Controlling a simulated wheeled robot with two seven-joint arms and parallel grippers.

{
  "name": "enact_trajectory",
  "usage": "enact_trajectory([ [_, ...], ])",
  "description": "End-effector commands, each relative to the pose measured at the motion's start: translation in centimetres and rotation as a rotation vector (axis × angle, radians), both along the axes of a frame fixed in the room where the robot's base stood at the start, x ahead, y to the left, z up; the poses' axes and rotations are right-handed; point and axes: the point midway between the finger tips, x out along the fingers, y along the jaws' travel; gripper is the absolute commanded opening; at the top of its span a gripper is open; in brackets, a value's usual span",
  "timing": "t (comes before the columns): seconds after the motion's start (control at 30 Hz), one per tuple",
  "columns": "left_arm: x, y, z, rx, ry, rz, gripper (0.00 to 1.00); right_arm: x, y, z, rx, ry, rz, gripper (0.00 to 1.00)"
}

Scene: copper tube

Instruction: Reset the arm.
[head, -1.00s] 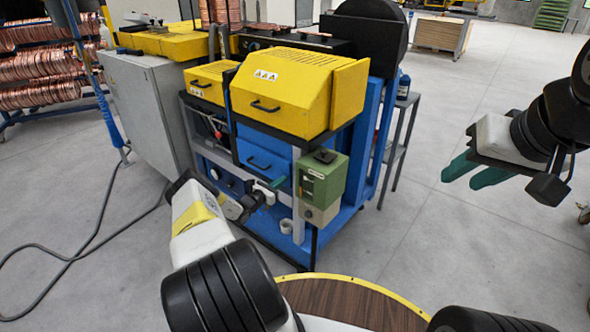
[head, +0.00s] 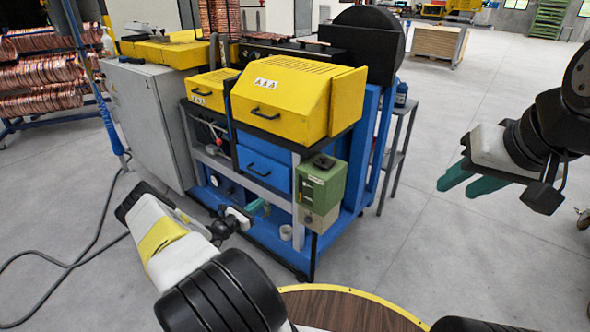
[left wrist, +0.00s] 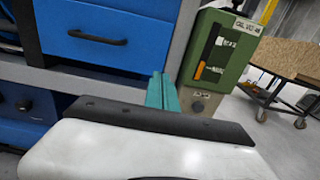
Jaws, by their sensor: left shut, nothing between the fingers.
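My left gripper (head: 256,206) is in front of the blue and yellow machine (head: 255,158), left of the green control box. Its green fingers are together and empty in the left wrist view (left wrist: 162,92), in front of the machine's grey frame. My right gripper (head: 468,179) hangs at the right over bare floor. Its two green fingers are apart, with nothing seen between them. No copper tube is in either gripper.
The green control box (head: 320,184) is on the machine's front corner and also shows in the left wrist view (left wrist: 222,50). A round brown table (head: 345,308) with a yellow rim is at the bottom. Copper coils (head: 45,75) are at the left.

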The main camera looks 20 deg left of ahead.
Motion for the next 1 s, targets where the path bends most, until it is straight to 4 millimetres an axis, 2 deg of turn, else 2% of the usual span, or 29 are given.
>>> enact_trajectory([
  [0.13, 0.1, -0.3, 0.7, 0.015, -0.004, -0.019, 0.0, 0.0, 0.0, 0.0, 0.0, 0.0, 0.0, 0.35],
  [0.23, 0.9, -1.8, 3.2, 0.075, -0.017, -0.096, 0.0, 0.0, 0.0, 0.0, 0.0, 0.0, 0.0, 0.35],
  [0.37, 1.8, -6.0, 8.9, 0.228, -0.049, -0.285, 0.0, 0.0, 0.0, 0.0, 0.0, 0.0, 0.0, 0.35],
  [0.4, 1.8, -7.6, 10.9, 0.287, -0.061, -0.353, 0.0, 0.0, 0.0, 0.0, 0.0, 0.0, 0.0, 0.35],
  [0.53, 0.9, -12.5, 16.8, 0.481, -0.099, -0.563, 0.0, 0.0, 0.0, 0.0, 0.0, 0.0, 0.0, 0.35],
  [0.7, -2.0, -17.8, 23.7, 0.74, -0.156, -0.806, 0.0, 0.0, 0.0, 0.0, 0.0, 0.0, 0.0, 0.35],
  [0.77, -3.4, -19.4, 26.0, 0.833, -0.178, -0.882, 0.0, 0.0, 0.0, 0.0, 0.0, 0.0, 0.0, 0.35],
  [1.0, -10.3, -24.1, 34.0, 1.211, -0.278, -1.139, 0.0, 0.0, 0.0, 0.0, 0.0, 0.0, 0.0, 0.35],
])
